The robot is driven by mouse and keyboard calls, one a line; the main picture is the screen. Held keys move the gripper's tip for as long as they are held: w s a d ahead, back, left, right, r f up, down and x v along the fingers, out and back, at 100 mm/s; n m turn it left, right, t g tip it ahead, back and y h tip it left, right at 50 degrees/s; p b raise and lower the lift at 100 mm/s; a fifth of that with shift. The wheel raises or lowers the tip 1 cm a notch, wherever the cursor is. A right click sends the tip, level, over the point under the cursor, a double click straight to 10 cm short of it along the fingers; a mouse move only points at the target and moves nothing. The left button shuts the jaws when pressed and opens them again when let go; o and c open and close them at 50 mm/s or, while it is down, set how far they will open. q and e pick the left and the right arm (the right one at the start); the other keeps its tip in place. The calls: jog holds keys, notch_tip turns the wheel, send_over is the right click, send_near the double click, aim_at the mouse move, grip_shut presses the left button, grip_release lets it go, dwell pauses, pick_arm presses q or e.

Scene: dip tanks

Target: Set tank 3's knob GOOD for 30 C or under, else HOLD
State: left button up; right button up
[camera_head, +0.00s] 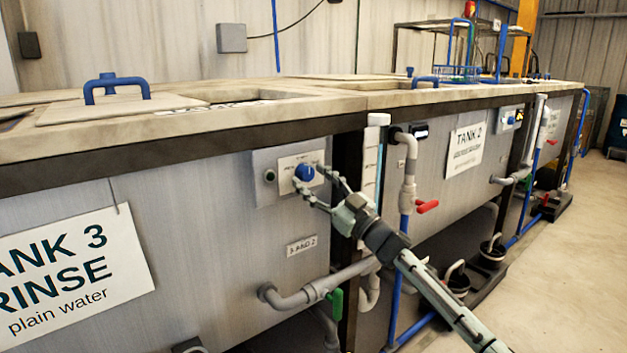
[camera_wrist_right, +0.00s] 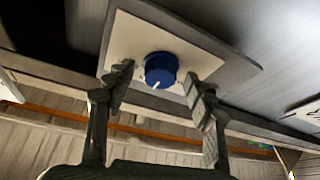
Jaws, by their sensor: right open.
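Tank 3 (camera_head: 215,225) is the grey tank at the left, with a white sign reading TANK 3 RINSE, plain water (camera_head: 70,265). Its blue knob (camera_head: 304,172) sits on a small panel (camera_head: 262,180) on the tank front. In the right wrist view the blue knob (camera_wrist_right: 160,70) shows a white pointer mark at its lower edge; the panel's lettering is not readable. My right gripper (camera_head: 318,186) is open, its fingers on either side of the knob with gaps visible in the wrist view (camera_wrist_right: 160,85). No temperature reading is legible. My left gripper is not in view.
A grey pipe (camera_head: 315,290) with a green handle (camera_head: 335,303) runs below my right gripper. The floor at the right (camera_head: 560,250) is clear.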

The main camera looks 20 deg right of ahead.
jog(key=shift+c, duration=0.6)
jog(key=c, duration=1)
jog(key=shift+c, duration=0.2)
